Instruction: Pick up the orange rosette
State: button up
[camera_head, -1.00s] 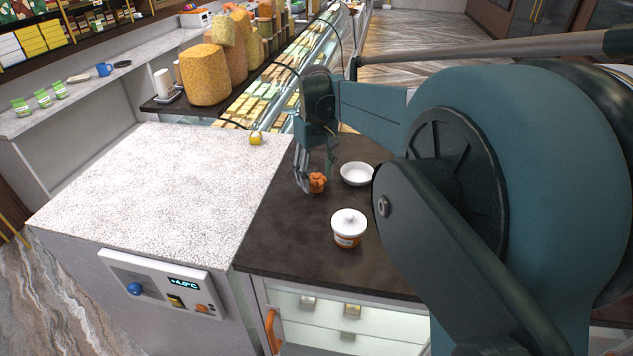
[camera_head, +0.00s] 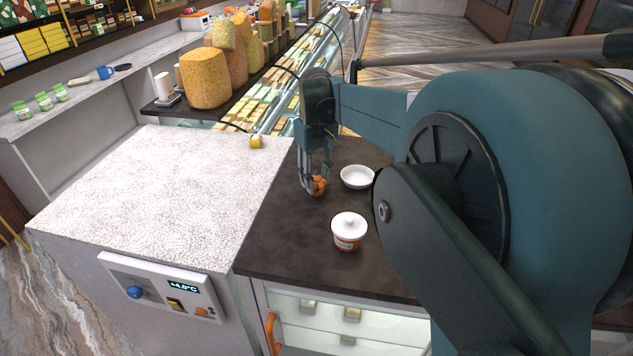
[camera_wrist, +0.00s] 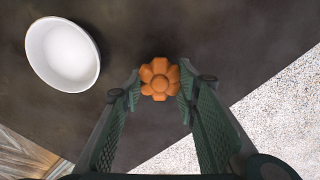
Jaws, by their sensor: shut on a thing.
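The orange rosette (camera_head: 320,186) is a small flower-like piece at the dark brown counter (camera_head: 290,240). In the wrist view the rosette (camera_wrist: 160,79) shows its petals and round centre between my two fingertips. My gripper (camera_head: 316,183) points down over the counter, and its fingers are shut on the rosette from both sides. In the wrist view my gripper (camera_wrist: 160,88) has a fingertip touching each side of it. Whether the rosette still touches the counter I cannot tell.
A white bowl (camera_head: 357,177) stands close to the right of the rosette.

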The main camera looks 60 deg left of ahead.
aim_at(316, 178)
jog(key=shift+r+b, duration=0.4)
jog(key=shift+r, duration=4.55)
